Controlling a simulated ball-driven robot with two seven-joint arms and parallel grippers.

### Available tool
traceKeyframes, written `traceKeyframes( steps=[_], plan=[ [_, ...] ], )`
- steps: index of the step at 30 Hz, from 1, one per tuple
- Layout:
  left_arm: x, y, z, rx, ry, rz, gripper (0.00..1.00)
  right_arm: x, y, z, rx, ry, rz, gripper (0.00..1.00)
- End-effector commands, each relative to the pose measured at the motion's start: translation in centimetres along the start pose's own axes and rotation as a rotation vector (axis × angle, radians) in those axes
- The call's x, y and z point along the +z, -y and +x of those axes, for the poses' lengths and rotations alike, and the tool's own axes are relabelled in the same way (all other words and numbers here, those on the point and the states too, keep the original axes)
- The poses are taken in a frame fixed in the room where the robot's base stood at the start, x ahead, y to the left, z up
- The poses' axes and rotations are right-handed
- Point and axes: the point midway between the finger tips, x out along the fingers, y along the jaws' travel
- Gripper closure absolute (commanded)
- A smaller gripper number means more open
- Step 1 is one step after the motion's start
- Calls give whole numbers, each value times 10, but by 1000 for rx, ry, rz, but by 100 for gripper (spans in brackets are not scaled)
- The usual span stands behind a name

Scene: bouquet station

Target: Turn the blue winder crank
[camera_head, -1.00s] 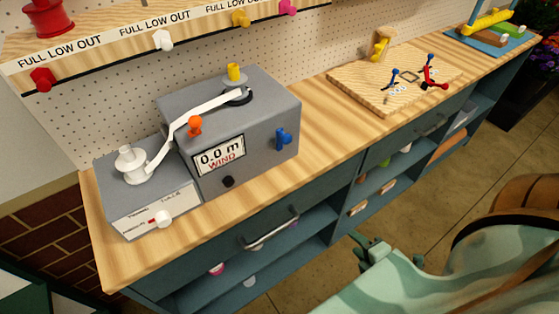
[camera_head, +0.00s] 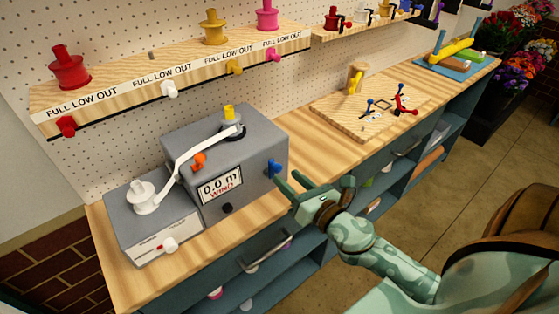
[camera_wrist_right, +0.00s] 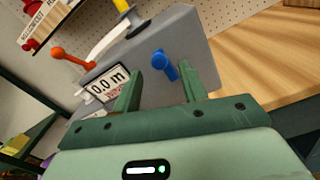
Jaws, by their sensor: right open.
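The blue winder crank (camera_head: 274,168) sticks out of the right part of the grey winder box (camera_head: 252,146), whose display reads 0.0 m WIND. In the right wrist view, the blue crank (camera_wrist_right: 164,64) shows between and beyond the two fingers. My right gripper (camera_head: 287,181) is open and empty, just in front of the box near the crank. In the right wrist view, my right gripper (camera_wrist_right: 159,74) has its fingers to either side of the crank; I cannot tell whether they touch it. My left gripper is not in view.
An orange knob (camera_head: 199,160) and a white ribbon (camera_head: 190,160) are on the winder's left side. A wooden board (camera_head: 350,117) with small tools lies farther right on the bench. A shelf (camera_head: 120,105) of colored spools hangs above. Bare bench top (camera_head: 312,150) lies right of the box.

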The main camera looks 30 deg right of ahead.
Motion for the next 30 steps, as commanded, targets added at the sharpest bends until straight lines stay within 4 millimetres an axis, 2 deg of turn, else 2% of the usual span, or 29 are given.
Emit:
traceKeyframes(
  steps=[3,9,19,20,24,30],
  plan=[
    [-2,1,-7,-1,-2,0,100,2,-1,25,1,3,0,57],
    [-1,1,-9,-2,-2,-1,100,0,0,48,0,0,2,57],
    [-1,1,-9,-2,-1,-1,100,-1,0,53,0,-1,2,57],
    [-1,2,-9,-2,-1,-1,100,-1,0,53,0,-1,2,63],
    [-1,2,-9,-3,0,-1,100,-1,0,52,0,-1,2,100],
    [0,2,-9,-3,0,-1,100,-1,0,52,1,-1,7,100]
  ],
)
